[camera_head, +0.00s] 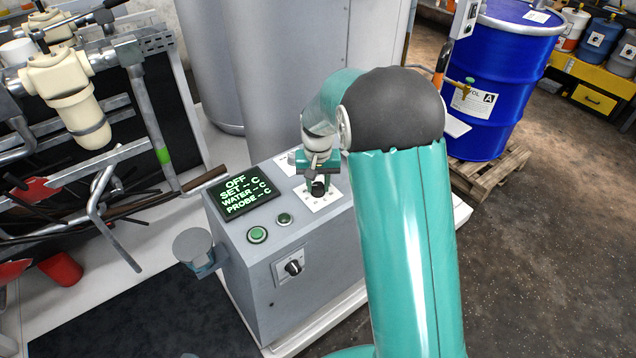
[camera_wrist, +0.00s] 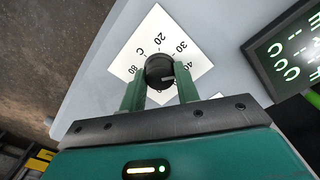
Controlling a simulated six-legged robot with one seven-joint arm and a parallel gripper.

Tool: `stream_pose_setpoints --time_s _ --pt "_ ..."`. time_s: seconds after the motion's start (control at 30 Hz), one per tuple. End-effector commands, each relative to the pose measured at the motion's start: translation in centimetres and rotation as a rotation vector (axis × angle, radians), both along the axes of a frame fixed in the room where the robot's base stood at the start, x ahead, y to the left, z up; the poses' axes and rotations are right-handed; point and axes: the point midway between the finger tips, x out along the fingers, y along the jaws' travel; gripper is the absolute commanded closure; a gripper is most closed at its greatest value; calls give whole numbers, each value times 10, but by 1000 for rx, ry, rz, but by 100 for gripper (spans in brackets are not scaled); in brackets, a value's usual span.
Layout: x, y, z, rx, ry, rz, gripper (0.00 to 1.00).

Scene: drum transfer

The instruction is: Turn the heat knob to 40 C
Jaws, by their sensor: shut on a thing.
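The heat knob (camera_wrist: 159,72) is a round black knob on a white dial plate (camera_wrist: 133,56) with numbers including 20, 30, 40 and 80 and a C. In the head view the knob (camera_head: 318,188) sits on top of the grey control box. My gripper (camera_wrist: 158,82) is shut on the knob, with one green finger on each side of it. In the head view my gripper (camera_head: 318,177) comes down onto the knob from above. The knob's pale mark is partly visible, but I cannot tell its exact reading. The display (camera_head: 243,197) reads OFF, with dashes for SET, WATER and PROBE.
Pipes and a cream filter housing (camera_head: 75,100) stand at left. A blue drum (camera_head: 500,80) stands on a pallet at right.

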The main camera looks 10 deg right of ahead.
Motion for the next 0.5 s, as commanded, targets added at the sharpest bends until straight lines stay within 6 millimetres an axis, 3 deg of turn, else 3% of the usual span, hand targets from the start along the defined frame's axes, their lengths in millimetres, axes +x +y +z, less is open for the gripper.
stream_pose_setpoints --time_s 0.5 --pt "1 0 0 0 -3 -183 91"
